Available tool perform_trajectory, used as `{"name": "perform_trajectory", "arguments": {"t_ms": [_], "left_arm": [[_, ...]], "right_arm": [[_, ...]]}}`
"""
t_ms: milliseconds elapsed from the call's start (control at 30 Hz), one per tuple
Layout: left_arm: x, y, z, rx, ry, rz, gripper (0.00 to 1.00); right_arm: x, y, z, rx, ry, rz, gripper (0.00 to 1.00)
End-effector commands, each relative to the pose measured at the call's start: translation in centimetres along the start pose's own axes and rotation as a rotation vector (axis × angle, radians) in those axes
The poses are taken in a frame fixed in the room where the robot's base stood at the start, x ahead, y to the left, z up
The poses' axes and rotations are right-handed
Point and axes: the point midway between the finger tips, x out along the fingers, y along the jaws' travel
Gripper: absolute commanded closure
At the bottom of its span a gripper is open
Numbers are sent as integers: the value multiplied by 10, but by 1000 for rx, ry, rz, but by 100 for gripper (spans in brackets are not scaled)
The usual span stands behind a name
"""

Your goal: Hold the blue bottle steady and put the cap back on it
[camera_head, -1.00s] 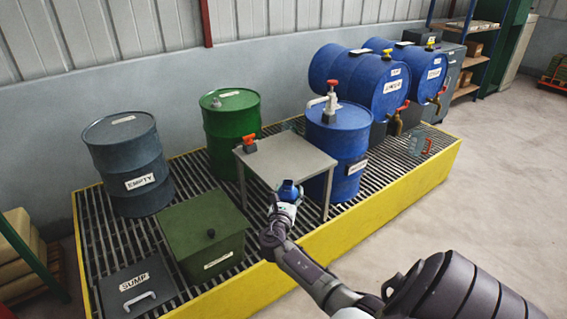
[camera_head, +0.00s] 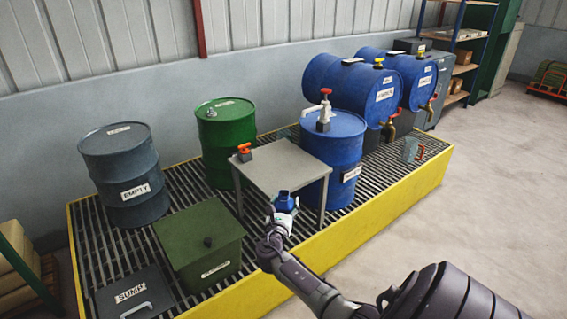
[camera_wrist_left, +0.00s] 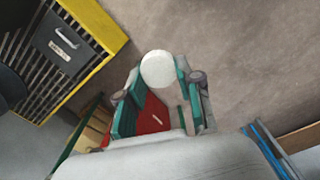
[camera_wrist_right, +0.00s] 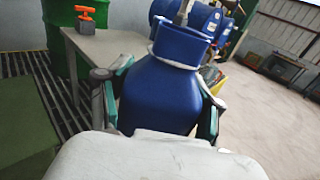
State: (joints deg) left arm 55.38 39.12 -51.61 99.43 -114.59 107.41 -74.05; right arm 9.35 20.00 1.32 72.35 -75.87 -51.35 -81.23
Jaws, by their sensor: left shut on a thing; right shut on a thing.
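The blue bottle (camera_head: 284,202) is in my right gripper (camera_head: 283,211), in front of the grey table in the head view. The right wrist view shows the bottle (camera_wrist_right: 155,98) large between the fingers of the right gripper (camera_wrist_right: 160,100), with its neck up and no cap on it. A pale ring circles the neck. In the left wrist view my left gripper (camera_wrist_left: 160,84) is shut on a round white cap (camera_wrist_left: 157,69), held at the fingertips above the floor. The left gripper and cap do not show in the head view.
A grey table (camera_head: 282,165) carries a red-handled item (camera_head: 244,151). Blue drums (camera_head: 340,135), a green drum (camera_head: 222,150) and a green box (camera_head: 200,245) stand on the grating with its yellow edge (camera_head: 400,200). Open floor (camera_head: 500,190) lies to the right.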

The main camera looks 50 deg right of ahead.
Motion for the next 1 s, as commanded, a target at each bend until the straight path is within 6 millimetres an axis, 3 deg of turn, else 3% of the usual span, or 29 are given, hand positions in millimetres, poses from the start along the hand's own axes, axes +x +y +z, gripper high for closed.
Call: {"name": "perform_trajectory", "arguments": {"t_ms": [367, 533, 667, 800, 1000], "left_arm": [[0, -1, 0, 7, 1, 1, 82], [-4, -7, 8, 95, 5, 6, 82], [-9, -19, 21, 247, 11, 11, 82], [-14, -36, 37, 439, 15, 14, 82], [-18, -62, 60, 700, 14, 10, 82]], "right_arm": [[-2, 1, 1, 0, -1, 9, 100], [-31, 15, 4, 1, 0, 107, 100], [-85, 35, 9, 0, 2, 273, 100], [-163, 55, 19, 0, 5, 479, 100], [-277, 64, 48, 2, 5, 742, 100]]}}
